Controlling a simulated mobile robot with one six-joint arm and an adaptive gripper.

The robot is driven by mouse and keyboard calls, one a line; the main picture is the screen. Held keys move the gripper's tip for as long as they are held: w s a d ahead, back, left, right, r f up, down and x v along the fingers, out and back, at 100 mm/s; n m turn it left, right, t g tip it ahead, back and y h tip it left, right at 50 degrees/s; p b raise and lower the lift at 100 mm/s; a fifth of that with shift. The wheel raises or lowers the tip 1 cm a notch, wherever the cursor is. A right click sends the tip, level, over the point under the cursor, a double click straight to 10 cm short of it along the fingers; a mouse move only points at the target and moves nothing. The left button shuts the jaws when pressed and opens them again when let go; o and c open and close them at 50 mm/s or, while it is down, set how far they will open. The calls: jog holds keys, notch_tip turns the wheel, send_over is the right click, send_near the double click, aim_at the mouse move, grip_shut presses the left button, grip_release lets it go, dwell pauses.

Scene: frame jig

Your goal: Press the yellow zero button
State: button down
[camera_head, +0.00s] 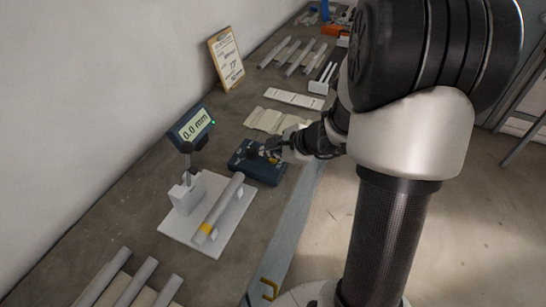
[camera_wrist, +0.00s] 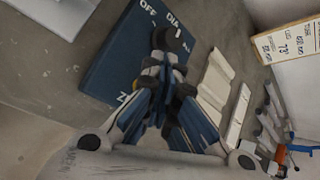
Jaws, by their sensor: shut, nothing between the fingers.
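A dark blue control box (camera_head: 250,170) lies on the bench below my gripper (camera_head: 270,149) in the head view. In the wrist view the box (camera_wrist: 108,62) shows the letters OFF, DIA and part of a word starting with Z. My gripper (camera_wrist: 158,62) is shut and empty, with its fingertips over the box. A round black knob (camera_wrist: 172,38) shows just beyond the tips. The yellow zero button cannot be made out clearly; my fingers cover that part of the box. I cannot tell whether the tips touch the box.
A display (camera_head: 191,124) reading 0.0 mm stands beside a white plate (camera_head: 228,232) bearing a grey tube (camera_head: 220,205) with a yellow band.

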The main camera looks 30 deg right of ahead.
aim_at(271, 161)
jog(key=shift+r, duration=0.4)
jog(key=shift+r+p, duration=2.05)
jog(key=shift+r, duration=0.5)
